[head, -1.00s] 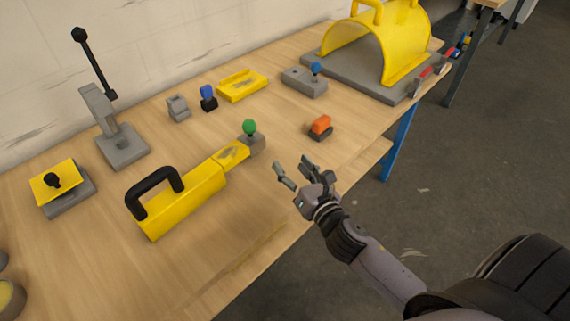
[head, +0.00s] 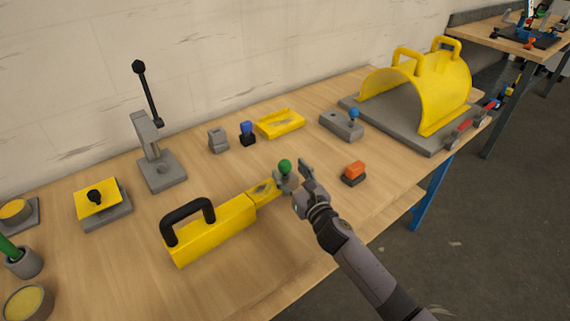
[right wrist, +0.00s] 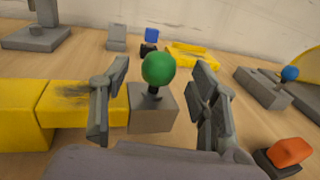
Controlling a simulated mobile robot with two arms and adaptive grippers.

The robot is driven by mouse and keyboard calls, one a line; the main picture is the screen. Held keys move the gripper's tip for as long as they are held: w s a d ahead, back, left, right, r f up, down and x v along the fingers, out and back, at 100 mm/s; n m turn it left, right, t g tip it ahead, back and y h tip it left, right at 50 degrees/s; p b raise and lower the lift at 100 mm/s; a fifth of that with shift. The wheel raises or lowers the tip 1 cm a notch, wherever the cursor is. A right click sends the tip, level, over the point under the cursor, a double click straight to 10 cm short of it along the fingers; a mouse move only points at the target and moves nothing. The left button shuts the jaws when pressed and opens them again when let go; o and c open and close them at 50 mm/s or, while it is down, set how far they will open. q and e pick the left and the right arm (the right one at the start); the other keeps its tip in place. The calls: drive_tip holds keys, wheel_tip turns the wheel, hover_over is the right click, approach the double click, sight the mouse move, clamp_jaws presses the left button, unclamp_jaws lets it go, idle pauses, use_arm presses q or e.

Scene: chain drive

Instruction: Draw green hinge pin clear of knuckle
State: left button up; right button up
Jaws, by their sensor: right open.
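The green hinge pin shows as a green ball (head: 285,166) on a short dark stem. It stands upright in the grey knuckle block (right wrist: 153,110) at the end of a yellow bar (head: 264,189). My right gripper (head: 297,175) is at the knuckle, open and empty. In the right wrist view the green ball (right wrist: 158,69) appears between the two spread fingers, with gaps on both sides. I cannot tell how far ahead of the fingertips it is. In the head view a finger hides part of the knuckle. My left gripper is not in view.
A yellow body with a black handle (head: 190,221) joins the bar on the left. An orange-topped block (head: 354,172) is close on the right. Behind are a blue-knobbed block (head: 342,125), a yellow tray (head: 280,124) and a lever stand (head: 161,168). A yellow hood (head: 447,92) stands back right.

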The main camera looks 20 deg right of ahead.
drive_tip(key=shift+w+a, duration=0.15)
drive_tip(key=shift+w, duration=0.85)
drive_tip(key=shift+w+a, duration=0.15)
drive_tip(key=shift+w, duration=0.8)
drive_tip(key=shift+c, duration=0.2)
clamp_jaws()
